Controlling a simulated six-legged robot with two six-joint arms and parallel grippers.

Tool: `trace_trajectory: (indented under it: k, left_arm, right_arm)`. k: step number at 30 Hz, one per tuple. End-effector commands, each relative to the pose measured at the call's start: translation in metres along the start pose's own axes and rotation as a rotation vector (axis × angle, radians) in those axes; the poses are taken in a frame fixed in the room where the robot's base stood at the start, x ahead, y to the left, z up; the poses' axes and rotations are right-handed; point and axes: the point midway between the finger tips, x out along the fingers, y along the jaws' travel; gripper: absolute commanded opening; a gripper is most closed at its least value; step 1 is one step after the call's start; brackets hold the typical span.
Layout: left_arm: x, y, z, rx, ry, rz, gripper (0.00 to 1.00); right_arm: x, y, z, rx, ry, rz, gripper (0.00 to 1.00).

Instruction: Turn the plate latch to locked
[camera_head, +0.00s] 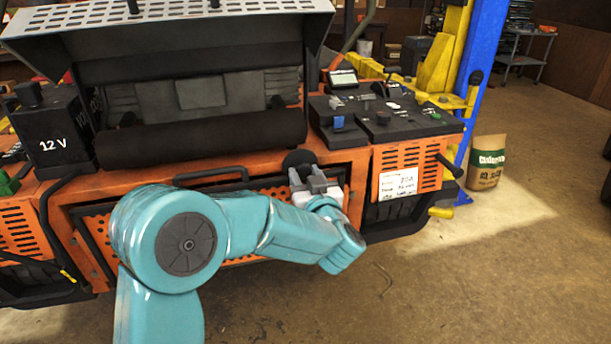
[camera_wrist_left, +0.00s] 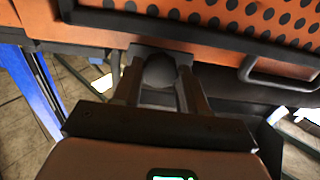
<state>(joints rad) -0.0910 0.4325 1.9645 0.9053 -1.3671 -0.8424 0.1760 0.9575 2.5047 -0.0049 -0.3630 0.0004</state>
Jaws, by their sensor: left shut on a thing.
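The plate (camera_head: 100,232) is an orange perforated panel low on the mower's front, with a dark frame. It also shows along the top of the wrist view (camera_wrist_left: 225,14). A dark round knob (camera_head: 298,158), which looks like the plate latch, sits at the panel's upper right. My left gripper (camera_head: 312,182) reaches up to it from below and right. In the left wrist view both fingers straddle the dark rounded knob (camera_wrist_left: 159,71) and are shut on it. The fingers hide part of the latch, and its turn angle cannot be read. My right gripper is not in view.
A dark bar handle (camera_head: 210,175) runs above the panel. A 12 V battery box (camera_head: 55,135) stands at left and a black control console (camera_head: 385,118) at right. A paper label (camera_head: 398,183) and a blue lift post (camera_head: 483,70) are further right. Open floor lies at lower right.

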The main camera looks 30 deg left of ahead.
Motion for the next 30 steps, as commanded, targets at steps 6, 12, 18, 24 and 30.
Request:
trace_trajectory:
  k: [6, 12, 18, 24, 30]
  left_arm:
    - [0.0, 0.0, -0.003, 0.111, -0.002, 0.0, 0.12]
    - [0.0, 0.0, -0.004, 0.28, -0.003, 0.001, 0.12]
    - [-0.001, 0.0, -0.004, 0.473, -0.003, 0.002, 0.12]
    - [-0.001, 0.0, -0.003, 0.662, -0.003, 0.002, 0.12]
    - [-0.001, 0.0, -0.003, 0.852, -0.002, 0.002, 0.12]
  right_arm:
    - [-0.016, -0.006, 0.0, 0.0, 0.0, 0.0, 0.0]
    - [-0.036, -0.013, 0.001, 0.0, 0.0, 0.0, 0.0]
    - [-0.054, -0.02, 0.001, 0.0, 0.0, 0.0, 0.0]
    - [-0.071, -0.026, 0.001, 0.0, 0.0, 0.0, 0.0]
    - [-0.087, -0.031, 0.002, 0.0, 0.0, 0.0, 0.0]
